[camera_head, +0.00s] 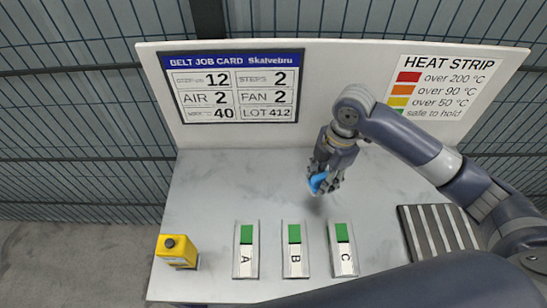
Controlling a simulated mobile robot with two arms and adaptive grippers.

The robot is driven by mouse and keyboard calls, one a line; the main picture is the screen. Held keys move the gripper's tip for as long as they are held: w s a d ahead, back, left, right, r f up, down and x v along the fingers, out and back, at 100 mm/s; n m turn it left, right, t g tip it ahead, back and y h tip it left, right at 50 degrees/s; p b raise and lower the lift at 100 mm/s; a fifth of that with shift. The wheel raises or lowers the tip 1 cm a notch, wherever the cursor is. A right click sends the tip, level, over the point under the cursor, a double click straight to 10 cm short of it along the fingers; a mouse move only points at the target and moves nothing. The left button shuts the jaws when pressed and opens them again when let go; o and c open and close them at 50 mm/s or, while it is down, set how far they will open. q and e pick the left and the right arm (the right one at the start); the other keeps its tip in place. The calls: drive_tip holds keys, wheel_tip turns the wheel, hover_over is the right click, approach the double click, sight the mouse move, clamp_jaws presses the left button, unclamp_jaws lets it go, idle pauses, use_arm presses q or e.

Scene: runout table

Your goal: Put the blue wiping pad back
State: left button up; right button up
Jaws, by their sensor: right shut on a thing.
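The blue wiping pad (317,182) is between the fingers of my right gripper (324,186). The gripper is shut on it and points down, above the back middle of the grey table (225,190). A shadow lies on the table just below, so the pad appears raised a little off it; the exact height is hard to tell. The fingers hide part of the pad. My left gripper is not in view.
Plates marked A (245,262), B (295,262) and C (344,260), each with a green end, lie along the front. A yellow box with a black button (177,250) is front left. A dark slatted rack (438,232) is right. A sign board (335,75) stands behind.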

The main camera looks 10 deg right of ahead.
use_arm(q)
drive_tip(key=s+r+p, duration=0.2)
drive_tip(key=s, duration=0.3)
use_arm(e)
drive_tip(key=w+a, duration=0.4)
drive_tip(key=a, duration=0.1)
drive_tip(key=shift+w+f, duration=0.1)
drive_tip(key=shift+w, duration=0.25)
hover_over(274, 171)
drive_tip(key=d, duration=0.1)
drive_tip(key=shift+s+f+p, duration=0.35)
drive_tip(key=shift+s+f, duration=0.05)
drive_tip(key=shift+f, duration=0.1)
drive_tip(key=shift+w+a, duration=0.35)
drive_tip(key=shift+w, duration=0.05)
wheel_tip(274, 171, down, 3)
drive_tip(key=shift+r+p, duration=0.2)
drive_tip(key=shift+p, duration=0.5)
drive_tip(key=shift+f, duration=0.6)
drive_tip(key=o, duration=0.6)
drive_tip(key=shift+f, duration=0.1)
drive_tip(key=o, duration=0.3)
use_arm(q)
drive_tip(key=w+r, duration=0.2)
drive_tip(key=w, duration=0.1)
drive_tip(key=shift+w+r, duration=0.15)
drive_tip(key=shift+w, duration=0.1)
use_arm(e)
drive_tip(key=shift+o, duration=0.2)
